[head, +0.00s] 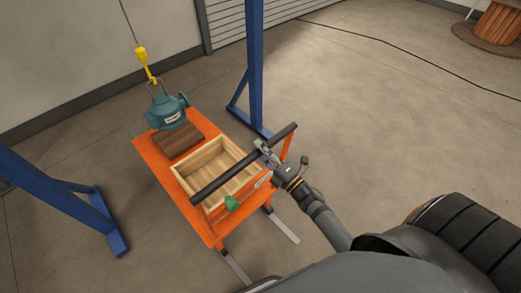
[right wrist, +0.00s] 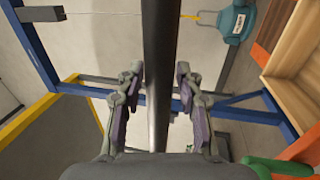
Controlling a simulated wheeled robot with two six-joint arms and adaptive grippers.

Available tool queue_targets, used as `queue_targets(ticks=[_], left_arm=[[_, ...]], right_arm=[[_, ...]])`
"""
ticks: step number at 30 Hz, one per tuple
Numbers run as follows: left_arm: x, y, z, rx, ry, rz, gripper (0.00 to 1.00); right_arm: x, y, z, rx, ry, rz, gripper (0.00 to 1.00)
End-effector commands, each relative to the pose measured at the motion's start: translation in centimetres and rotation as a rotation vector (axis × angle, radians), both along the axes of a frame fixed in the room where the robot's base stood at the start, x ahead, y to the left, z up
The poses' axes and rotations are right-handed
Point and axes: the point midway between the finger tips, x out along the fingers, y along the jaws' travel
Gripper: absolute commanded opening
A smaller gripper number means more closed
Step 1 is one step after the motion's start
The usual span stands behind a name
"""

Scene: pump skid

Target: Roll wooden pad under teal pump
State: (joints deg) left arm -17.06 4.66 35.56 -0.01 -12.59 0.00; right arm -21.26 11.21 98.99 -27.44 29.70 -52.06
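The teal pump (head: 168,112) hangs from a yellow hook at the upper left of the head view. The brown wooden pad (head: 180,140) lies on the far end of an orange cart (head: 152,157). The pump's lower part overlaps the pad's far edge in the picture; I cannot tell the height gap. The cart's black handle bar (head: 225,176) crosses above its near part. My right gripper (head: 262,149) is at the bar's right part. In the right wrist view its open fingers (right wrist: 158,95) stand on both sides of the bar (right wrist: 160,50), with gaps visible. My left gripper is out of view.
An open wooden crate (head: 248,155) sits on the cart behind the bar. A green part (head: 232,203) is at the cart's near end. Blue gantry legs (head: 255,60) stand right and left (head: 60,190) of the cart.

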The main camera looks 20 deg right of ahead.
Motion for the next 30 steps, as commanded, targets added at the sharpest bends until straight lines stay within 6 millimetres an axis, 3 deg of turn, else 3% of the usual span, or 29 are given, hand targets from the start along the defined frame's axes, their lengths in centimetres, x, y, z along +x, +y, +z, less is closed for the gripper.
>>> queue_targets(ticks=[12,24,30], left_arm=[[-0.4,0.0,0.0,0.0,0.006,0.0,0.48],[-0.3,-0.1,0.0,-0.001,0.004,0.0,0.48],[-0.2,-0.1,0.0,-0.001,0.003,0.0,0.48]], right_arm=[[-0.5,-0.2,-0.1,-0.001,0.001,0.001,0.48],[-8.6,-3.1,-1.9,-0.001,0.005,0.002,0.48],[-10.8,-3.9,-2.3,0.0,0.0,0.002,0.48]])
